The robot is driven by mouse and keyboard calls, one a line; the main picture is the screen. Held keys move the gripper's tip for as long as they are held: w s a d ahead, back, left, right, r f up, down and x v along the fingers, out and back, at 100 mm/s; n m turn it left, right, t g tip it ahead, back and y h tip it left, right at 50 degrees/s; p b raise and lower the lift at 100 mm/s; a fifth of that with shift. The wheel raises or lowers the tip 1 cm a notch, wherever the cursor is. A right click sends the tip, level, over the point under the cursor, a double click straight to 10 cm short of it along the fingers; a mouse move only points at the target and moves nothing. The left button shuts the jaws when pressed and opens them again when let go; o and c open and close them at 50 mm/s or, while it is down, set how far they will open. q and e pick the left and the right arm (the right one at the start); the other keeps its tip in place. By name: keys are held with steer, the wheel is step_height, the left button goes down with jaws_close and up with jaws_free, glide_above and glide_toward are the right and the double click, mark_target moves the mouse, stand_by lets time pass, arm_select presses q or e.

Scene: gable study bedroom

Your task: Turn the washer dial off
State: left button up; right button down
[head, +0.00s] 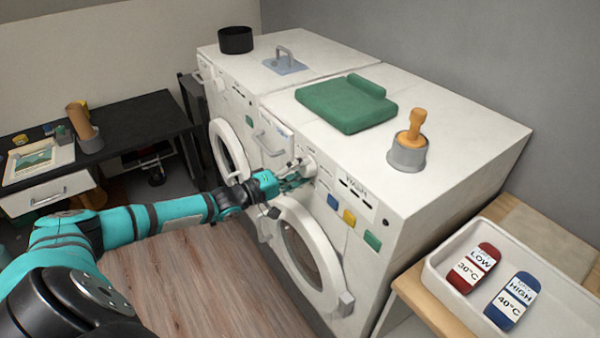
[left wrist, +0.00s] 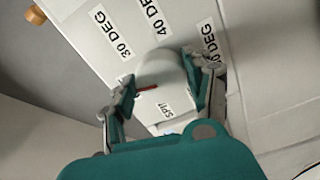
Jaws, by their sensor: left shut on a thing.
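The white washer dial (head: 308,165) sits on the front panel of the nearer washer (head: 290,209). In the left wrist view the dial (left wrist: 165,82) is a round white knob with a red pointer mark (left wrist: 147,88). Labels "30 DEG" (left wrist: 112,34) and "40 DEG" (left wrist: 156,17) stand around it, with another "DEG" label and one reading "SPI", partly hidden. My left gripper (head: 292,178) is at the dial, its fingers on either side of it, shut on it. The gripper also shows in the left wrist view (left wrist: 160,92). My right gripper is not in view.
A folded green cloth (head: 345,104) and a wooden-handled item in a grey cup (head: 407,157) lie on the washer top. A second machine (head: 225,95) stands beyond. A white tray (head: 440,289) with red and blue tags is at the lower right. Wood floor is clear below.

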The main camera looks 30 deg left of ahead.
arm_select(q)
steer(key=shift+f+n, duration=0.1)
steer(key=shift+n, duration=1.1)
steer(key=o, duration=1.2)
steer(key=v, duration=1.2)
